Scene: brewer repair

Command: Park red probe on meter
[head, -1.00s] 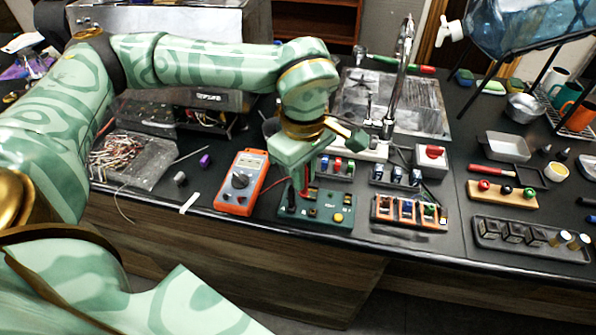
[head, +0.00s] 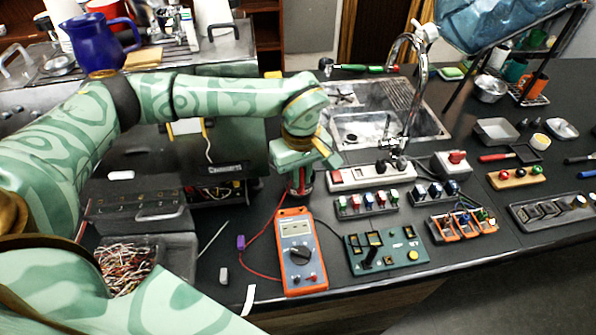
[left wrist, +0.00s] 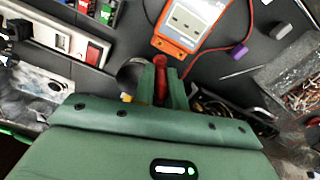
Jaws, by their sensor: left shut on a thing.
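The orange meter (head: 301,278) lies on the dark bench, its display at the far end; its top end shows in the left wrist view (left wrist: 178,44). My left gripper (head: 300,184) is just beyond the meter's display end, shut on the red probe (left wrist: 160,80). The probe shows between the fingers in the left wrist view; its tip is hidden. A red lead (head: 262,228) loops from the meter past a purple block (head: 240,243). A black probe (head: 370,254) stands on the green board (head: 410,256). My right gripper is not in view.
A white power strip (head: 372,176) with a red switch lies right of my left gripper. A box of wires (head: 125,268) and a dark case (head: 135,208) stand left. Bench around the purple block is mostly clear.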

